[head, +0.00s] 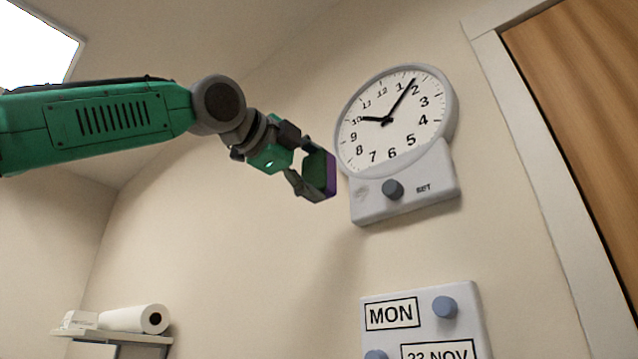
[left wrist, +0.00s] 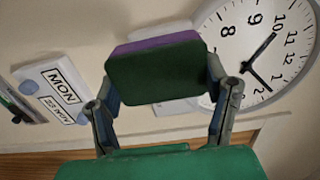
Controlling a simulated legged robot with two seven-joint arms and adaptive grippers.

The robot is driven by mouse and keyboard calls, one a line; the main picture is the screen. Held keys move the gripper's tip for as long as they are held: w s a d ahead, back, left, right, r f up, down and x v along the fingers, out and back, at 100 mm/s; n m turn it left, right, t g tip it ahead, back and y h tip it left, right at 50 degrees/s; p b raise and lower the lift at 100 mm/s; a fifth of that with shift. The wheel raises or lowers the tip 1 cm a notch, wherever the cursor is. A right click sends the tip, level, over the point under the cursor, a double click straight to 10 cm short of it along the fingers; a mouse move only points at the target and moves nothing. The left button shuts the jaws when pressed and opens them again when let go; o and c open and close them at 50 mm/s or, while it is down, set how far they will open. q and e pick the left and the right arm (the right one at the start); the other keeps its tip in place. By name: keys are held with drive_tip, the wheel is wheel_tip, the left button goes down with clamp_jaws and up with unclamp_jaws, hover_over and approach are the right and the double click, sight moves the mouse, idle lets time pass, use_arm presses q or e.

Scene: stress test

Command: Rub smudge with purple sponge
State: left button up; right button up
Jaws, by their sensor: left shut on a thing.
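My left gripper (head: 308,172) is shut on the sponge (head: 331,175), which has a purple layer on a dark green one. The sponge is in the air just left of the wall clock (head: 400,120), near the left edge of its base plate. I cannot tell if it touches the clock. In the left wrist view the sponge (left wrist: 155,72) sits between both fingers, purple layer on the far side, and hides part of the clock base. A faint grey smudge (head: 362,189) shows on the base plate's left part, beside the knob. My right gripper is out of view.
The clock's base plate carries a grey knob (head: 392,189). A calendar panel (head: 425,300) with knobs hangs below. A wooden door (head: 585,120) is at the right. A paper roll (head: 135,319) lies on a shelf at lower left. The wall between is bare.

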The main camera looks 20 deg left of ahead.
sight(353, 197)
use_arm(q)
drive_tip(key=shift+p+x, duration=2.1)
drive_tip(key=shift+x, duration=1.3)
drive_tip(key=shift+p+x, duration=0.65)
drive_tip(key=shift+x, duration=0.3)
drive_tip(key=shift+s+d, duration=0.35)
drive_tip(key=shift+d, duration=0.55)
drive_tip(key=shift+s+d, duration=0.35)
drive_tip(key=shift+d, duration=0.75)
drive_tip(key=shift+a+p, duration=0.1)
drive_tip(key=shift+p, duration=0.25)
drive_tip(key=shift+w+a+p, duration=0.25)
drive_tip(key=shift+a, duration=0.4)
drive_tip(key=shift+w+a+p, duration=0.25)
drive_tip(key=shift+a+p, duration=0.05)
drive_tip(key=shift+a, duration=0.3)
drive_tip(key=shift+w+a+p, duration=0.2)
drive_tip(key=shift+a+p, duration=0.05)
drive_tip(key=shift+a, duration=0.4)
drive_tip(key=shift+a+f, duration=0.1)
drive_tip(key=shift+a, duration=0.05)
